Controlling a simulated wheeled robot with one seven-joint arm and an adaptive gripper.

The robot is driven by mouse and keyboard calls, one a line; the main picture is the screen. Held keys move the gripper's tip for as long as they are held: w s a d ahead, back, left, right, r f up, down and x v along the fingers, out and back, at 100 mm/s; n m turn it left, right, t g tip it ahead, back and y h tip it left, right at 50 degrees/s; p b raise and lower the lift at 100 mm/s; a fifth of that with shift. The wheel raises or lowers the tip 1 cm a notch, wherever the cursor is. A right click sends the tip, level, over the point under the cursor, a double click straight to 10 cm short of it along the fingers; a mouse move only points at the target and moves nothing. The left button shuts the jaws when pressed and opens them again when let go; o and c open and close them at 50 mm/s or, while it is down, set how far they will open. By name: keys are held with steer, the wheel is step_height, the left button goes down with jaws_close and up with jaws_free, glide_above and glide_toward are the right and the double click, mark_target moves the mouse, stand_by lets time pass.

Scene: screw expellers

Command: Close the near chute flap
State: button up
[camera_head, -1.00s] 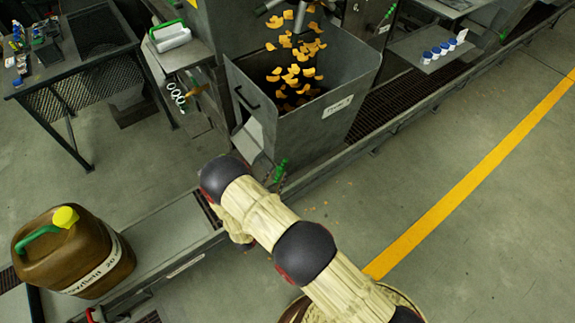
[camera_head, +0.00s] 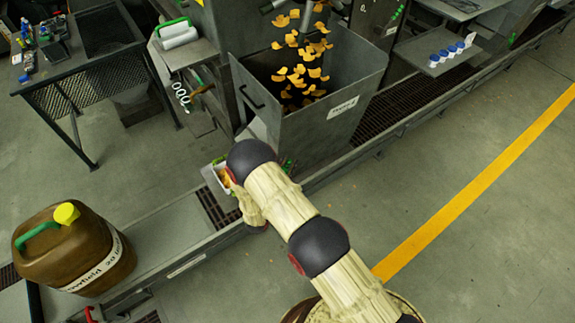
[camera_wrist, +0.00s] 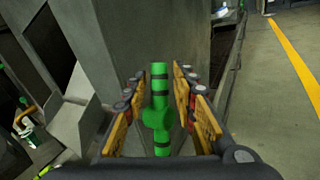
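A green handle (camera_wrist: 160,110) with black bands stands upright in the wrist view, in front of a grey metal wall. My gripper (camera_wrist: 158,84) is open, with one finger on each side of the handle and gaps showing between. In the head view only a bit of the green handle (camera_head: 287,165) shows beside my arm, which hides my gripper there. A grey chute (camera_head: 258,130) sits at the lower left of the hopper bin and appears at left in the wrist view (camera_wrist: 77,115). I cannot tell the flap's position.
The grey hopper bin (camera_head: 318,120) takes falling orange chips. A small container (camera_head: 216,176) stands left of my arm. A brown jerrycan (camera_head: 75,250) stands at lower left and a mesh-sided table (camera_head: 95,75) at upper left.

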steer(key=c, duration=0.6)
jaws_close()
